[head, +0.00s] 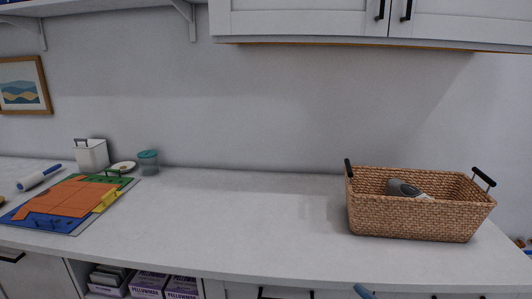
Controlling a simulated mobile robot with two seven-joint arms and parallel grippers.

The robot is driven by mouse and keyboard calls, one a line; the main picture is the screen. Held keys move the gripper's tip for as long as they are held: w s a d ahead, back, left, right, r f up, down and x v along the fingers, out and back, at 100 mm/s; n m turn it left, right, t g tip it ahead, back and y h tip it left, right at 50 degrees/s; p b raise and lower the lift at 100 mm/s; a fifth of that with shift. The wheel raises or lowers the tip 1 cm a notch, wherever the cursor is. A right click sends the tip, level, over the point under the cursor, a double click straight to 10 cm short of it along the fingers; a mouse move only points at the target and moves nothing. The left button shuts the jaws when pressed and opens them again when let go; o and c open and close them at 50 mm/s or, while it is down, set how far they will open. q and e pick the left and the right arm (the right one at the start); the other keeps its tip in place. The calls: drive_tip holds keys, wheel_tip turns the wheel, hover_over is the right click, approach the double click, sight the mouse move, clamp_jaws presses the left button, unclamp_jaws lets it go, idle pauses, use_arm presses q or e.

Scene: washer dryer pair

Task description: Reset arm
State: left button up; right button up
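Neither of my grippers shows in the head view, and no part of my arms can be made out for sure. A small blue piece (364,291) pokes up at the bottom edge, in front of the counter; too little of it shows to tell what it is. The long pale countertop (250,225) runs across the view with nothing of mine over it.
A wicker basket (415,220) with black handles stands at the right, a grey item (403,189) inside. At the left are a colourful board (70,204), a lint roller (38,178), a white container (92,154) and a teal-lidded jar (148,163). The counter's middle is clear.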

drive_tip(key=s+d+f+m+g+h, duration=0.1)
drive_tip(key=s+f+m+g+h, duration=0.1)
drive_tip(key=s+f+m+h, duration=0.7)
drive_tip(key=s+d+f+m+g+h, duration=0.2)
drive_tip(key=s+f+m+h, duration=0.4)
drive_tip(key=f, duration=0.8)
use_arm(q)
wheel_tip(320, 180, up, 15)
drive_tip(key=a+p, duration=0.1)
drive_tip(key=p, duration=1.8)
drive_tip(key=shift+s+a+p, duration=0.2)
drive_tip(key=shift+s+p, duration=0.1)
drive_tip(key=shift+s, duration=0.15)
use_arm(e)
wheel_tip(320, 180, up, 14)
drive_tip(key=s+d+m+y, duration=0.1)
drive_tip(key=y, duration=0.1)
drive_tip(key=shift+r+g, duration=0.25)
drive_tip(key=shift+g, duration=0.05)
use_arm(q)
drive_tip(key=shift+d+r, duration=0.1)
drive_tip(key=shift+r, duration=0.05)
